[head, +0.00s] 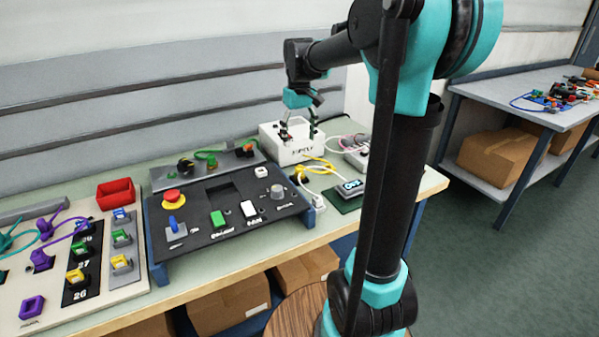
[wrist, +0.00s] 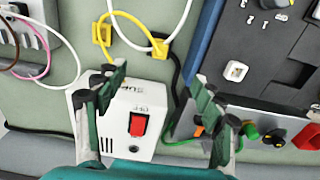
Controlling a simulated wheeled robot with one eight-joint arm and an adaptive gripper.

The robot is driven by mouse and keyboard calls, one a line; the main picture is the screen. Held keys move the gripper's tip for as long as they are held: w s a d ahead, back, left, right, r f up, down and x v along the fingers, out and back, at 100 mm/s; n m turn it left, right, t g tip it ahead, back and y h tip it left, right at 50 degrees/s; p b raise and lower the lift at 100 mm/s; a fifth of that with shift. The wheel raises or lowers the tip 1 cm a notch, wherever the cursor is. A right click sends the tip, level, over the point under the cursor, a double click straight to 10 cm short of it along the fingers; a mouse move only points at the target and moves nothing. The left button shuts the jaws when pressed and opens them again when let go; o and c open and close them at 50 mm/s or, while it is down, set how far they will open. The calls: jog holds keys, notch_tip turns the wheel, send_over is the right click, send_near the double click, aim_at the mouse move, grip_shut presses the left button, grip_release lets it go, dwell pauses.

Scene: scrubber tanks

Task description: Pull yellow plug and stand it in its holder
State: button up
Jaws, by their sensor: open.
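A yellow cable (head: 318,163) with yellow square pieces lies on the bench in front of the white supply box (head: 292,152). In the wrist view two of these yellow pieces, one left (wrist: 102,34) and one right (wrist: 160,48), lie beyond the box (wrist: 122,104). I cannot tell which piece is the plug, and I cannot make out its holder. My gripper (head: 299,132) is open and empty over the supply box. In the wrist view its fingers (wrist: 160,92) are spread over the box, apart from the yellow pieces.
The black control panel (head: 200,208) stands left of the box, with a rear rail (head: 215,165) of coloured plugs behind it. A power strip (wrist: 30,42) with white, pink and brown cables lies on the other side. Loose cables cross the bench around the box.

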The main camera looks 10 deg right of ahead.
aim_at(299, 167)
jog(key=shift+c, duration=0.5)
jog(key=shift+f, duration=0.15)
jog(key=shift+c, duration=1.1)
jog(key=shift+f, duration=0.4)
jog(key=shift+c, duration=1.2)
jog(key=shift+f, duration=0.6)
jog(key=shift+c, duration=0.3)
jog(key=shift+f, duration=0.35)
jog(key=shift+f, duration=0.1)
jog(key=shift+f, duration=4.4)
